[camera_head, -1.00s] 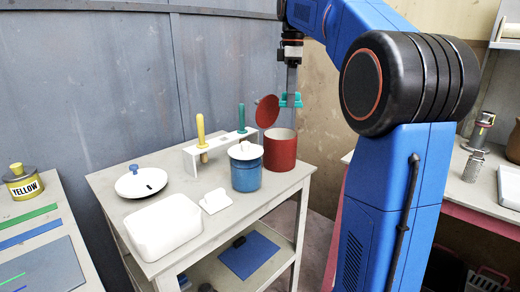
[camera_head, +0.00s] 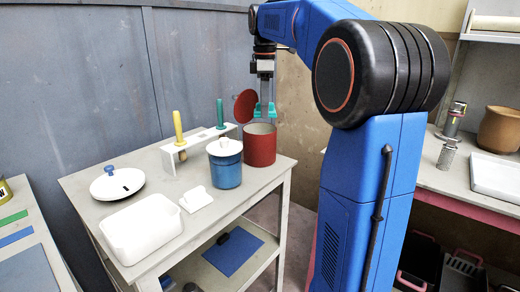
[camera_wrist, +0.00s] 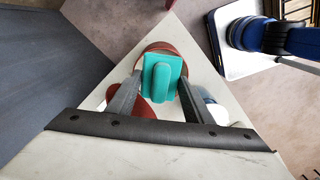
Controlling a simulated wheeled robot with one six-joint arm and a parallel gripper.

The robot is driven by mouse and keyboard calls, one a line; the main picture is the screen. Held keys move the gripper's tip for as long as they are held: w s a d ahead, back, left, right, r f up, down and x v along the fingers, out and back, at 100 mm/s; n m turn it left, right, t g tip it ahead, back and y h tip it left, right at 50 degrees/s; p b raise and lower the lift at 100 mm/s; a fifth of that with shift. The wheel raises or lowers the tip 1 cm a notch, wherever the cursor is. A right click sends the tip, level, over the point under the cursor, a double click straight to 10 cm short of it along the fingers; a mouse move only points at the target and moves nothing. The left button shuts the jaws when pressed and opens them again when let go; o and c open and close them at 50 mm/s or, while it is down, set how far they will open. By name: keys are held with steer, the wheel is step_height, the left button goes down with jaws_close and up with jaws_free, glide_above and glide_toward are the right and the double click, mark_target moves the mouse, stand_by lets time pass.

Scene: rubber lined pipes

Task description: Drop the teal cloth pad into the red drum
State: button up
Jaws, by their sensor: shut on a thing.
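My gripper (camera_head: 265,102) points down and is shut on the teal cloth pad (camera_head: 264,111). In the wrist view the pad (camera_wrist: 163,78) sits between the two fingers, with a raised ridge along its middle. The red drum (camera_head: 260,150) stands at the back right of the grey table, its top open. The pad hangs just above the drum's mouth. In the wrist view the pad covers much of the drum, and its reddish rim (camera_wrist: 157,46) shows past the pad. The drum's red lid (camera_head: 244,106) stands raised at the left of the mouth.
A blue canister with a white lid (camera_head: 226,170) stands in front of the drum. A white rack (camera_head: 198,149) with yellow and green handled tools is left of it.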

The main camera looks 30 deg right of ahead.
steer(key=o, duration=1.1)
steer(key=shift+r, duration=0.1)
step_height(320, 180, up, 12)
stand_by(0.4)
